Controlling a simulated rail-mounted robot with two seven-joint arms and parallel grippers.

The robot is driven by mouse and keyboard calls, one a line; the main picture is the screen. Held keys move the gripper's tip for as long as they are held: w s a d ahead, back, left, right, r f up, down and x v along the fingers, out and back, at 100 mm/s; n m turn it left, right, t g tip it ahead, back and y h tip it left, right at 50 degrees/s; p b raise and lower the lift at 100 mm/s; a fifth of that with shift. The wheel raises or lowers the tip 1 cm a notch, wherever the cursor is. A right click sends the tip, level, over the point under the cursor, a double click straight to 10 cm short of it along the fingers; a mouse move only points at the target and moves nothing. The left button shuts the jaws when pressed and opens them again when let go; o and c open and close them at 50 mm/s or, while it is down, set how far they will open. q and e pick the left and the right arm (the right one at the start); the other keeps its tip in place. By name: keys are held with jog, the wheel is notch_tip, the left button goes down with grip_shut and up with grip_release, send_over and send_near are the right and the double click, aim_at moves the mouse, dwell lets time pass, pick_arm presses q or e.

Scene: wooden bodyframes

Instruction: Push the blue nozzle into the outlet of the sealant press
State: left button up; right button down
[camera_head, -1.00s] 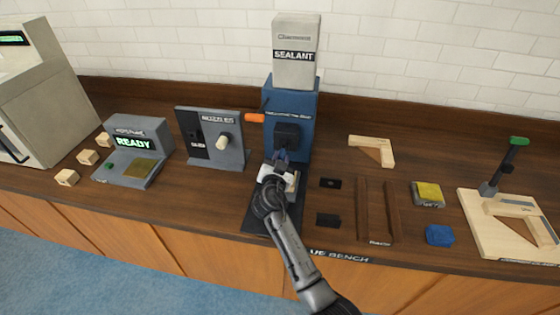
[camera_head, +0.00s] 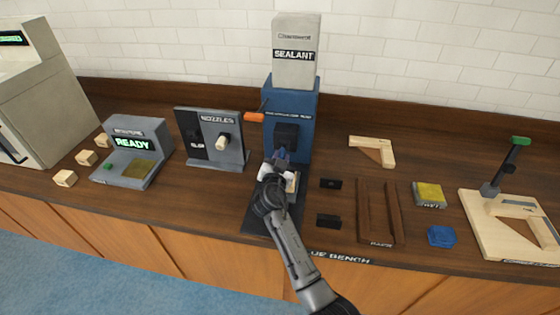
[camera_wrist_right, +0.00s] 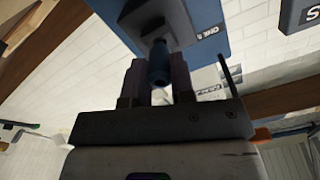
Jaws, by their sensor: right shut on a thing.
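The sealant press (camera_head: 292,100) is a blue column with a light grey box marked SEALANT on top. A dark outlet block (camera_head: 287,136) sticks out of its front. My right gripper (camera_head: 281,160) is just below the outlet block, pointing up at it. In the right wrist view its fingers (camera_wrist_right: 158,85) are shut on the blue nozzle (camera_wrist_right: 158,66), which stands upright between them. The nozzle's top meets or nearly meets the underside of the dark outlet block (camera_wrist_right: 155,20); I cannot tell how far in it sits. My left gripper is not in view.
A grey nozzle stand (camera_head: 214,140) and a READY console (camera_head: 133,150) stand left of the press. An orange handle (camera_head: 254,117) juts left from the press. To the right lie dark rails (camera_head: 379,212), a yellow-topped sponge (camera_head: 429,194), a blue block (camera_head: 441,236) and a clamp board (camera_head: 511,225).

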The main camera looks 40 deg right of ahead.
jog(key=shift+b+x, duration=0.65)
jog(key=shift+x, duration=0.35)
jog(key=c, duration=0.9)
grip_release()
jog(key=shift+b+v, duration=0.55)
jog(key=shift+v, duration=5.45)
